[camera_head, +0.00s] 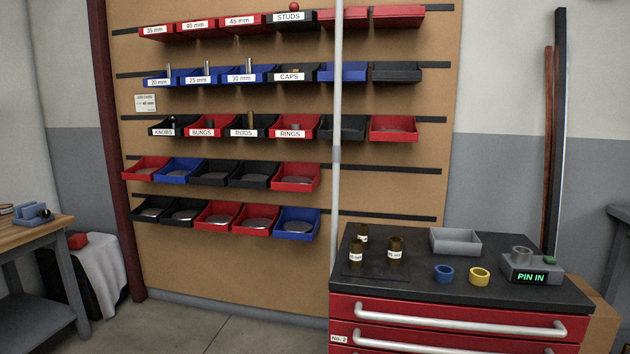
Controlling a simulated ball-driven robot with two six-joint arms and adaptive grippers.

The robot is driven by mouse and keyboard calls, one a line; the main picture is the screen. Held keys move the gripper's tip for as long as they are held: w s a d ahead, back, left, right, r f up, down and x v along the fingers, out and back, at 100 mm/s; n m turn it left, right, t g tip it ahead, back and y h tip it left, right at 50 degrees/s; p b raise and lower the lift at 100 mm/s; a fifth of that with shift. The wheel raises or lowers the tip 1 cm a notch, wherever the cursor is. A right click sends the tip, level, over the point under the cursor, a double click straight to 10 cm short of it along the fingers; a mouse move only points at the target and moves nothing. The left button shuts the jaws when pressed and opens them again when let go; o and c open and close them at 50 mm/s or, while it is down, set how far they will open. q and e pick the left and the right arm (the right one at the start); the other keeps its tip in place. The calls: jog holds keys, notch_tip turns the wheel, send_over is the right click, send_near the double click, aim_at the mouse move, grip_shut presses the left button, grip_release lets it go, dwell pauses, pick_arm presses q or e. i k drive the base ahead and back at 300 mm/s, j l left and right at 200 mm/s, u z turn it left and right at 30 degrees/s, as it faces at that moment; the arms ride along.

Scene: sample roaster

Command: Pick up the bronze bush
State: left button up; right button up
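Three dark brown-bronze, hollow-looking cylinders stand upright on a dark mat (378,273) on the red drawer cabinet at right. One cylinder (356,254) is at the left, one (363,234) is behind it, and one (395,251) is at the right. Each bears a small white label, too small to read. I cannot tell which of them is the bronze bush. Neither of my grippers shows in the head view.
On the black cabinet top (440,300) are a blue ring (444,281), a yellow ring (480,283), a grey tray (455,249) and a device (533,269) reading PIN IN. A pale pole (337,180) stands before the bin wall (270,190).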

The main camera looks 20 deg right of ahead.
aim_at(395, 249)
jog(key=z, duration=1.2)
jog(key=i+j, duration=0.15)
jog(key=i, duration=0.2)
jog(key=i+j, duration=0.2)
jog(key=i, duration=0.2)
jog(key=i+j, duration=0.15)
jog(key=i, duration=0.2)
